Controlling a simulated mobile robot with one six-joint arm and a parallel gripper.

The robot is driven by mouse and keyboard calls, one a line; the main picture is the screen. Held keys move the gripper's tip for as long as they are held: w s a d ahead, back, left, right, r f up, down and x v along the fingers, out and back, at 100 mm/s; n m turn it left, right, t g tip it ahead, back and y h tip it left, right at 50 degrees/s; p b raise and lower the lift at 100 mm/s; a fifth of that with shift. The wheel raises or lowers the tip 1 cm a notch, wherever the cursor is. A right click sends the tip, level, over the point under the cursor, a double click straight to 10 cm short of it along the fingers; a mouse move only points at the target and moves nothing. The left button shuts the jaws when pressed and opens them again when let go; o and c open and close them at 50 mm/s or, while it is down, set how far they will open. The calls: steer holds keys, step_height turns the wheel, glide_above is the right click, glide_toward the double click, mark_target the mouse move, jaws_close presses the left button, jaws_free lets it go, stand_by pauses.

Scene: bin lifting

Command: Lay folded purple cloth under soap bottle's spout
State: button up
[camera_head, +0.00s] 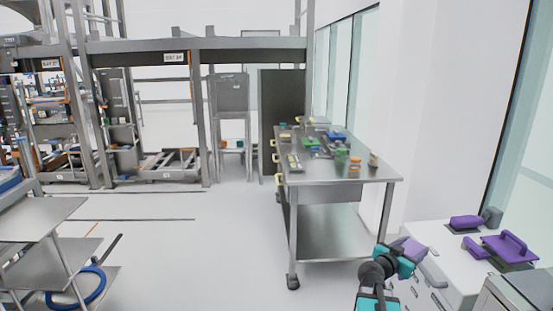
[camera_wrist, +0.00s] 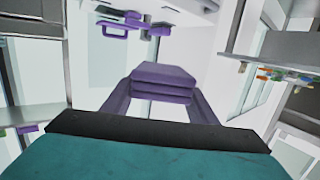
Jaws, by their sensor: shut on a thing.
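My gripper (camera_head: 408,250) is at the lower right of the head view, in front of the white cabinet's left side. In the wrist view my gripper (camera_wrist: 162,92) is shut on the folded purple cloth (camera_wrist: 163,73), a layered block between its two purple fingers. The cloth is in the air, apart from the cabinet top; in the head view I cannot separate it clearly from the fingers. A grey item (camera_head: 492,216) stands at the cabinet's back right beside a purple block (camera_head: 465,221). I cannot tell which item is the soap bottle, and no spout is clear.
A purple handled tool (camera_head: 510,246) lies on the right of the white cabinet (camera_head: 425,232). A steel box (camera_head: 525,287) is at the near right corner. A steel table (camera_head: 340,170) with small coloured items stands behind to the left.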

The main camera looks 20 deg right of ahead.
steer(key=w+a+f+n+t+y, duration=0.1)
steer(key=w+a+n+t+y, duration=0.45)
steer(key=w+a, duration=0.6)
steer(key=w+a+f+n+t+y, duration=0.1)
steer(key=w+a+n+t+y, duration=0.55)
steer(key=a, duration=0.85)
steer(key=a+f+n+g+y, duration=0.1)
steer(key=a+n+g+y, duration=0.1)
steer(key=a+n+y, duration=0.9)
steer(key=s+a+n+g+y, duration=0.2)
steer(key=s+a+g+y, duration=0.3)
steer(key=a, duration=0.9)
steer(key=shift+s+a+r+g+y, duration=0.15)
steer(key=shift+s+g+y, duration=0.25)
steer(key=shift+s, duration=1.25)
steer(key=shift+w, duration=0.1)
